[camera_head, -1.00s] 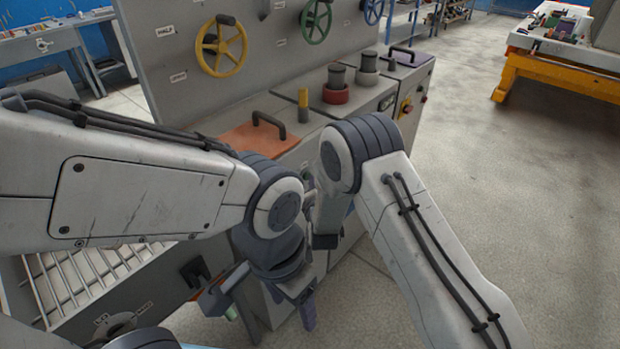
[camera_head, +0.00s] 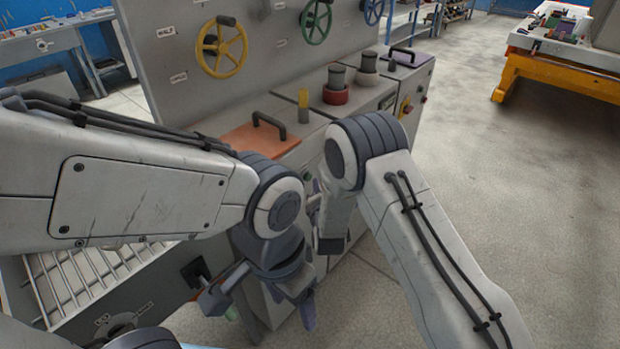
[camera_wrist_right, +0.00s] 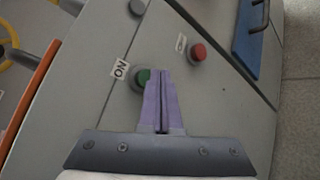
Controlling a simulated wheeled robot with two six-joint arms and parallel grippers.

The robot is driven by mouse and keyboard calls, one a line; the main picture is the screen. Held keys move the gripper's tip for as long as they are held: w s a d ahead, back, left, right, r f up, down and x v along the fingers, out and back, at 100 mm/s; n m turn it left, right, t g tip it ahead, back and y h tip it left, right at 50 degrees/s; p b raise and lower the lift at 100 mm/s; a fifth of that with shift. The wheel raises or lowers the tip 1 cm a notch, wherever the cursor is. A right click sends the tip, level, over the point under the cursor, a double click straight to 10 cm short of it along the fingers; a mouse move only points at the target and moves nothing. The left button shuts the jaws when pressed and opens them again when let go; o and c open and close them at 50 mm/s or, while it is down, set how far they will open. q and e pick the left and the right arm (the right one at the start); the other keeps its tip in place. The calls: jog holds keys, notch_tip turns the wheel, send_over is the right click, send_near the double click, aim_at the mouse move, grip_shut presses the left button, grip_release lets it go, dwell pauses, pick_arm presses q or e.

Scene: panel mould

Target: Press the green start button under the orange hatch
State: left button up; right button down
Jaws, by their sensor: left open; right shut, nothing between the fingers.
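In the right wrist view a green round button (camera_wrist_right: 139,78) sits on the grey panel beside a small white label. My right gripper (camera_wrist_right: 159,74) has its purple fingers shut together, with nothing between them. Its tips overlap the button's right side; I cannot tell whether they touch it. The orange hatch (camera_head: 258,140) with a dark handle lies closed on the console top in the head view. Its edge shows at left in the right wrist view (camera_wrist_right: 30,98). My left gripper (camera_head: 270,314) is open and empty, low in front of the console.
A red button (camera_wrist_right: 198,52) sits to the right of the green one. A blue hatch (camera_wrist_right: 246,42) lies beyond it. A yellow post (camera_head: 303,106) and a red-based knob (camera_head: 335,92) stand on the console. Open floor (camera_head: 500,190) lies to the right.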

jog(key=shift+s+d+p, duration=0.15)
jog(key=shift+s+d, duration=0.6)
jog(key=shift+d, duration=0.3)
jog(key=shift+s+d+p, duration=0.15)
jog(key=shift+s+d, duration=0.6)
jog(key=shift+d, duration=0.25)
jog(key=shift+a, duration=0.1)
jog(key=s+a+r+m+g+y+p, duration=0.1)
jog(key=s+a+r+m+g, duration=0.3)
jog(key=s, duration=0.3)
jog(key=s+a+r+m+g, duration=0.2)
jog(key=s+r+m+g, duration=0.3)
jog(key=s+r+m, duration=0.15)
jog(key=s+d+r+m+g+h, duration=0.1)
jog(key=s+d+r+m+g, duration=0.1)
jog(key=s, duration=0.6)
jog(key=s+d+r+m+g, duration=0.2)
jog(key=s+d+m, duration=0.1)
jog(key=s, duration=0.5)
jog(key=s+d+r+m+g+h, duration=0.1)
jog(key=s+d+r+m+g, duration=0.1)
jog(key=s+d, duration=0.3)
jog(key=s+m+p, duration=0.1)
jog(key=s, duration=0.2)
jog(key=shift+r+m+h, duration=0.3)
jog(key=shift+r+m, duration=0.05)
jog(key=shift+r, duration=0.05)
jog(key=shift+d, duration=0.1)
